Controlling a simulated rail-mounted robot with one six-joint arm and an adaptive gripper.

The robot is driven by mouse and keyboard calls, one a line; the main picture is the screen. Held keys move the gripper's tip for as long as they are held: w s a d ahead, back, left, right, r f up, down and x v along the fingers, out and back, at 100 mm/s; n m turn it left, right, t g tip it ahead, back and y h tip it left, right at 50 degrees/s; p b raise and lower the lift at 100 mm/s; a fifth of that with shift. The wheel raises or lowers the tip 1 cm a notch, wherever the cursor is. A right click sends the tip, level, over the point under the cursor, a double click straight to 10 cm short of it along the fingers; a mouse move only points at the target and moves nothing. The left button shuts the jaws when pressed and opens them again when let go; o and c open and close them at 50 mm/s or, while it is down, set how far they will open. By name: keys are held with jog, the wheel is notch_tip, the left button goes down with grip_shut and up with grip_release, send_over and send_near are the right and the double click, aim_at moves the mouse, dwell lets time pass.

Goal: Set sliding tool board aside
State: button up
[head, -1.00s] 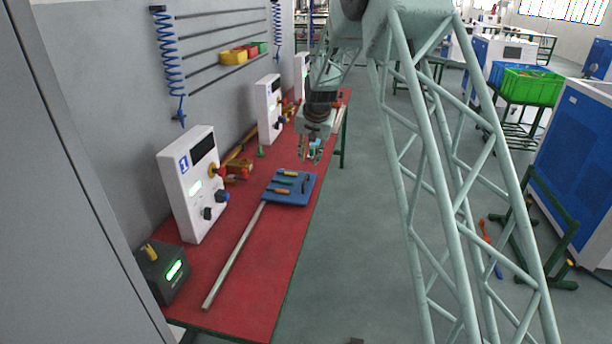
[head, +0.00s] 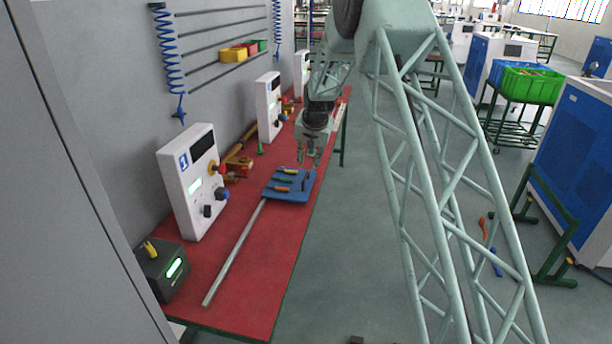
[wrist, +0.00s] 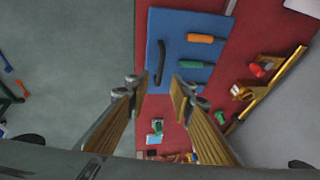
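The tool board is a blue panel (head: 287,200) lying on the red workbench near its right edge. Several small tools with orange, green and dark handles lie on it. In the wrist view the board (wrist: 166,22) shows ahead of and between my fingers, with a black curved handle (wrist: 160,62) near its left side. My gripper (head: 308,162) hangs over the board's far end, and its fingers (wrist: 156,88) are apart with nothing between them. I cannot tell whether a fingertip touches the board.
A long grey bar (head: 234,252) runs from the board toward the bench's near end. White control boxes (head: 192,182) stand along the wall, with a yellow-and-red fitting (head: 240,168) beside them. A dark box (head: 162,270) sits at the near left.

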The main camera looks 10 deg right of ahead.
aim_at(306, 176)
jog(key=shift+x, duration=4.45)
grip_shut()
